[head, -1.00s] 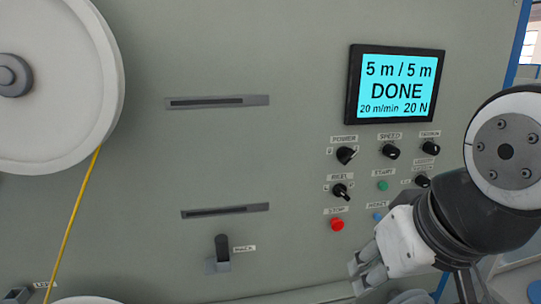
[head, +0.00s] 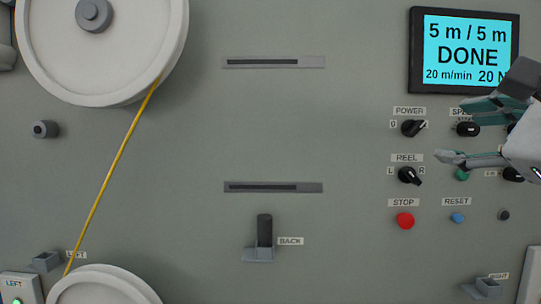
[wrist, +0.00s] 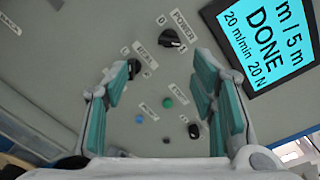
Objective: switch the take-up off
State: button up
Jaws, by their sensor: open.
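The black POWER knob (head: 412,128) is on the grey panel, under the screen (head: 464,52); its pointer is turned to the right, away from the 0. It also shows in the wrist view (wrist: 172,38), beyond the fingertips. The screen reads 5 m / 5 m, DONE. My gripper (head: 452,130) is open and empty at the right of the head view, its fingers pointing left and covering part of the SPEED knob (head: 467,129). In the wrist view the jaws (wrist: 162,72) are spread, with the POWER knob above the gap between them.
Below POWER are the REEL knob (head: 409,175), red STOP button (head: 405,221) and blue RESET button (head: 458,218). The green button (head: 462,175) is close by the lower finger. A yellow cable (head: 112,175) runs between two white reels (head: 105,55) at left. The panel's middle is mostly clear.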

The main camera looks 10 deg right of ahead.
aim_at(418, 129)
jog(key=shift+m+h, duration=0.3)
jog(key=shift+m, duration=0.5)
jog(key=b+x, duration=0.1)
jog(key=x, duration=0.3)
jog(key=b+x, duration=0.2)
jog(key=x, duration=0.3)
jog(key=d+b+x, duration=0.1)
jog(key=x, duration=0.3)
jog(key=shift+r+b, duration=0.25)
jog(key=shift+b, duration=0.15)
jog(key=c, duration=1.1)
